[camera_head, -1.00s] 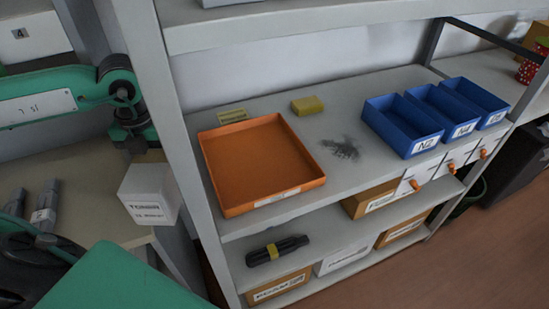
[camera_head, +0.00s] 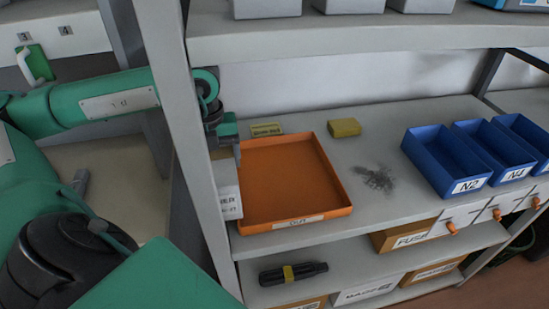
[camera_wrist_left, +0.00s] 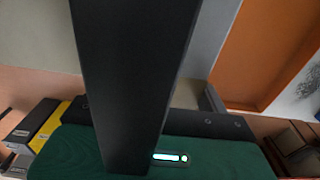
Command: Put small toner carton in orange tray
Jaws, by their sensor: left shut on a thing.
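The small white toner carton (camera_head: 229,203) hangs at the left edge of the orange tray (camera_head: 335,209) in the head view, partly hidden by the shelf post. My left gripper (camera_head: 234,152) is shut on the carton from above, beside the tray's left wall. Whether the carton is over the tray or just beside it, I cannot tell. The tray looks empty and lies on the middle shelf; it also shows at the upper right of the left wrist view (camera_wrist_left: 258,50). The carton is not clear in that view, where a dark finger fills the middle. My right gripper is not in view.
The grey shelf post (camera_head: 190,150) stands close to my left arm. A yellow block (camera_head: 345,127) and a small label block (camera_head: 266,129) lie behind the tray. Blue bins (camera_head: 445,165) stand at the right. A dark smudge (camera_head: 375,178) marks otherwise free shelf between.

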